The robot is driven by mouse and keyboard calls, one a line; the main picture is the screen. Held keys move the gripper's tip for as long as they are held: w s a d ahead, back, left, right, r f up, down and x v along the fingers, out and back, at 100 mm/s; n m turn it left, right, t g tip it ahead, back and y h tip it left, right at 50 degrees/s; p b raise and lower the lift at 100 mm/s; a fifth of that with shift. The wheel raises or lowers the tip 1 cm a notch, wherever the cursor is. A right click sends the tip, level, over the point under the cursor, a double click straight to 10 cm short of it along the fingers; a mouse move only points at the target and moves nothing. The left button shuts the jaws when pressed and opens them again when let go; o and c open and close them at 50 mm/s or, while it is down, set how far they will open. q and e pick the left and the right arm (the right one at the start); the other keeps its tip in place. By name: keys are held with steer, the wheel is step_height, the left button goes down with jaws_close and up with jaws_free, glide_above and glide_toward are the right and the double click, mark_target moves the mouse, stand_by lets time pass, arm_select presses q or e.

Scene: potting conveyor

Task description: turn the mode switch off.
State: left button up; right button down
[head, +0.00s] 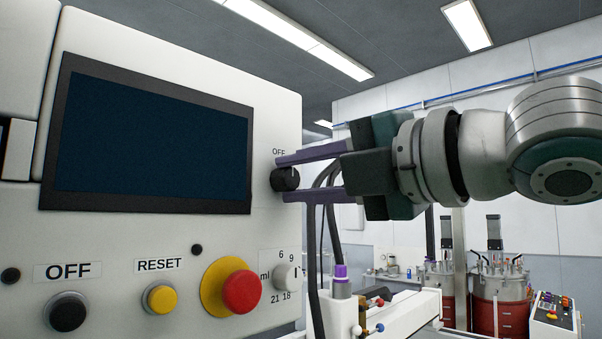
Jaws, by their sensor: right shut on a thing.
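The mode switch (284,180) is a black round knob near the right edge of the white control panel (150,232). A label reading "OFF" (278,152) stands just above it, partly covered by a finger; any other label is hidden. My right gripper (286,178) comes in from the right, with one purple finger above the knob and one below it. It is shut on the mode switch. The knob's pointer direction is hard to tell. My left gripper is not in view.
The panel also carries a dark screen (150,145), a black OFF button (67,312), a yellow RESET button (160,298), a red emergency stop (242,291) and a grey volume dial (287,277). Dark cables (313,250) hang beneath my right gripper. Red vessels (498,311) stand farther back.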

stand_by(0.3)
steer(key=c, duration=0.6)
jaws_free()
steer(key=v, duration=1)
